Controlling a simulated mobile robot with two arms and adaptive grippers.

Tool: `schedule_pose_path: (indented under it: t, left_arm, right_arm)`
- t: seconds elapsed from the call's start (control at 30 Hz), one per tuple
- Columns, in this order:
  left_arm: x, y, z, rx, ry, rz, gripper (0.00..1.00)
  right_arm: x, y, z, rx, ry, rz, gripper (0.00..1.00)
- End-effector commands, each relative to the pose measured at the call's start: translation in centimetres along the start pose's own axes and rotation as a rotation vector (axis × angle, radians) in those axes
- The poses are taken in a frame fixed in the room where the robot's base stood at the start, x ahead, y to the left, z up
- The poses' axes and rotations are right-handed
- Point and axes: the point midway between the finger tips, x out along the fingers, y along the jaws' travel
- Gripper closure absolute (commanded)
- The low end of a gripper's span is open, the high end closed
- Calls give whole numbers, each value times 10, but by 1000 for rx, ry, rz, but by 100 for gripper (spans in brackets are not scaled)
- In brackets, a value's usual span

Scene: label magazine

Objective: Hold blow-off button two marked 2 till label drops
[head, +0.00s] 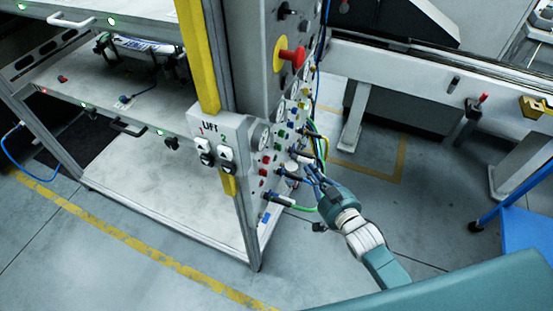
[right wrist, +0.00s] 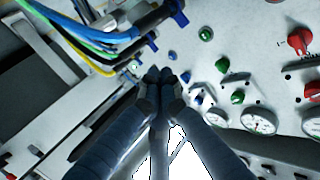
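The control panel (head: 254,55) is a grey upright face with many small coloured buttons, gauges and hose fittings. My right gripper (head: 308,177) reaches to its lower part from the right. In the right wrist view its dark fingers (right wrist: 160,74) are together, with nothing seen between them. Small blue buttons (right wrist: 186,77) lie just right of the fingertips, and green buttons (right wrist: 222,65) lie farther right. I cannot read a 2 on any button, nor tell whether the fingertips touch one. The fingers hide the panel beneath them. No label can be made out. My left gripper is not in view.
Blue, green and yellow hoses (right wrist: 85,35) run close to the fingertips. A red knob (right wrist: 300,40) and round gauges (right wrist: 259,121) sit right. A grey Lift box (head: 218,128) is left of the panel.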

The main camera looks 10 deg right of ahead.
Motion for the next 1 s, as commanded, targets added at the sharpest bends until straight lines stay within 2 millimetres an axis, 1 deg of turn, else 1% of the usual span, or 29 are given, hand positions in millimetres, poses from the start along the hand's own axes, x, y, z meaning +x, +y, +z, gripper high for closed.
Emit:
schedule_pose_path:
  t: [0.03,0.3,0.5,0.7,1.0]
  left_arm:
    - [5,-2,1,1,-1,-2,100]
    - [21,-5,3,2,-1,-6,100]
    - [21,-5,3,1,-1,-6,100]
    - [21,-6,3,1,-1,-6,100]
    - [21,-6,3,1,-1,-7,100]
  right_arm:
    - [6,-5,1,3,3,-1,100]
    - [33,-34,2,2,3,-2,100]
    - [46,-48,0,3,2,0,100]
    - [52,-53,0,0,0,0,100]
    - [52,-54,0,0,0,0,100]
